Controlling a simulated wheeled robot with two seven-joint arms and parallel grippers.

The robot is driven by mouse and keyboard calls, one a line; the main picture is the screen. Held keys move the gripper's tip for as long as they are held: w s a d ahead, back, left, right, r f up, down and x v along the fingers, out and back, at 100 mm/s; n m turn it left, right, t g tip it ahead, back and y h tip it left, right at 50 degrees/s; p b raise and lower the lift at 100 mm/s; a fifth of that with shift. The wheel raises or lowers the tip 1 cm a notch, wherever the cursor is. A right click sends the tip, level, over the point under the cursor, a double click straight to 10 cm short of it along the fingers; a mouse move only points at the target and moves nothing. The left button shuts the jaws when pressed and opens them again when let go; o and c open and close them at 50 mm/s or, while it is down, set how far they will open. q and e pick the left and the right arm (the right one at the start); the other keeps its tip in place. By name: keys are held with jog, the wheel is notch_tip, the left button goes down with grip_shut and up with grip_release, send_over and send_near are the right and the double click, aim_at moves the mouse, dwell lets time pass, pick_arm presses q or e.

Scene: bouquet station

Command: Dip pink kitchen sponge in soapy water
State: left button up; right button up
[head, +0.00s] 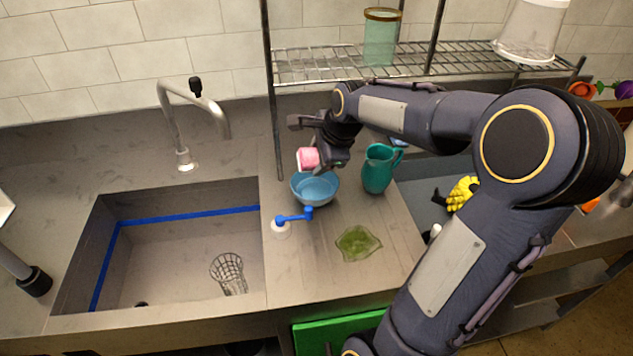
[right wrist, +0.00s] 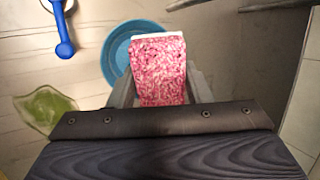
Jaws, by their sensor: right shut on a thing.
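The pink kitchen sponge (head: 308,159) is held in my right gripper (head: 322,158), which is shut on it. In the right wrist view the sponge (right wrist: 158,70) shows a mottled pink face with a white edge and sits between the fingers. The blue bowl (head: 315,189) stands on the counter just below the sponge, with light blue water inside. In the right wrist view the bowl (right wrist: 113,62) is partly hidden behind the sponge. The sponge appears to be above the bowl; whether it touches the water cannot be told. My left gripper is not in view.
A teal pitcher (head: 377,170) stands right of the bowl. A blue-handled brush (head: 294,217) and a green leaf-shaped dish (head: 357,243) lie in front. A sink (head: 180,260) with a faucet (head: 185,120) is at left. A wire shelf (head: 420,62) stands behind.

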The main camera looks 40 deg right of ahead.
aim_at(314, 149)
notch_tip(314, 149, up, 4)
jog(key=p, duration=0.3)
jog(key=shift+p, duration=0.35)
dwell(0.6)
